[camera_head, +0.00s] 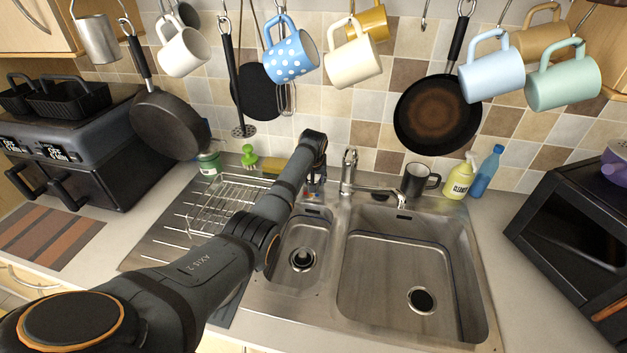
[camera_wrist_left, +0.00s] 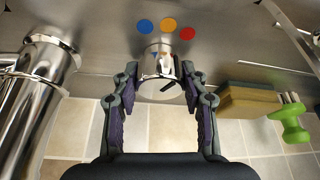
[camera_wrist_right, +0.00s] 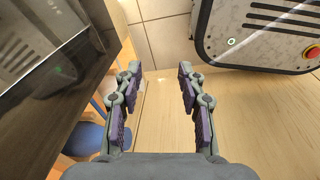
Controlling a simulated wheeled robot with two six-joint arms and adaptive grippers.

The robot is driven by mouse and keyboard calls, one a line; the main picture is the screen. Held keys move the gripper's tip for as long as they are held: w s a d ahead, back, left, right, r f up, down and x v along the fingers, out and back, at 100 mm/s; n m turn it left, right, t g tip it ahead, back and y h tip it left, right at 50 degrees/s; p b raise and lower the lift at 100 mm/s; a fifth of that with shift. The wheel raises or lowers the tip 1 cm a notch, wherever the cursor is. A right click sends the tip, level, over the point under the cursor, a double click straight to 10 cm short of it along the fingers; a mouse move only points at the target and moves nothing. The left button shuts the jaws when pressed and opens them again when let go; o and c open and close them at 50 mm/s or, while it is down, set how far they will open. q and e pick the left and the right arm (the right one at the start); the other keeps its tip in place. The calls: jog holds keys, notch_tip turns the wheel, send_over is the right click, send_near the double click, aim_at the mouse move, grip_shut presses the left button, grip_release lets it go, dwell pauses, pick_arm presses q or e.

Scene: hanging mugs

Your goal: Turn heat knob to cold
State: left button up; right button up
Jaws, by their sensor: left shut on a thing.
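The heat knob (camera_wrist_left: 158,50) is a small shiny metal cylinder on the steel sink deck, in the left wrist view. Blue (camera_wrist_left: 145,27), orange (camera_wrist_left: 168,23) and red (camera_wrist_left: 188,33) dots lie in an arc beside it. My left gripper (camera_wrist_left: 161,72) is shut on the knob, with a finger on each side. Which dot the knob points to is not clear. In the head view my left arm reaches over the drainer to the back of the sink, and the knob is mostly hidden. My right gripper (camera_wrist_right: 159,73) is open and empty, away from the sink, over a wooden surface.
The chrome faucet (camera_head: 348,172) stands just right of my left gripper. A sponge (camera_wrist_left: 248,103) and green brush (camera_wrist_left: 292,122) lie on its other side. A dark mug (camera_head: 417,180) and cleaner bottle (camera_head: 460,178) stand behind the sink. Mugs and pans hang above.

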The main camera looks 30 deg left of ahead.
pick_arm(q)
jog(key=shift+n+y, duration=0.3)
jog(key=shift+n, duration=0.7)
jog(key=shift+f+n+g+y+b, duration=0.15)
jog(key=shift+n+g+y+b, duration=0.2)
jog(key=shift+n+b, duration=0.4)
jog(key=n+g+b, duration=0.1)
jog(key=n+b, duration=0.2)
jog(key=b, duration=0.1)
jog(key=shift+f+n+y, duration=0.1)
jog(key=shift+n+y, duration=0.15)
jog(key=shift+y, duration=0.1)
jog(key=shift+r+n+g+b, duration=0.25)
jog(key=shift+n+b, duration=0.45)
jog(key=shift+b, duration=0.45)
jog(key=o, duration=1.2)
jog(key=shift+c, duration=0.2)
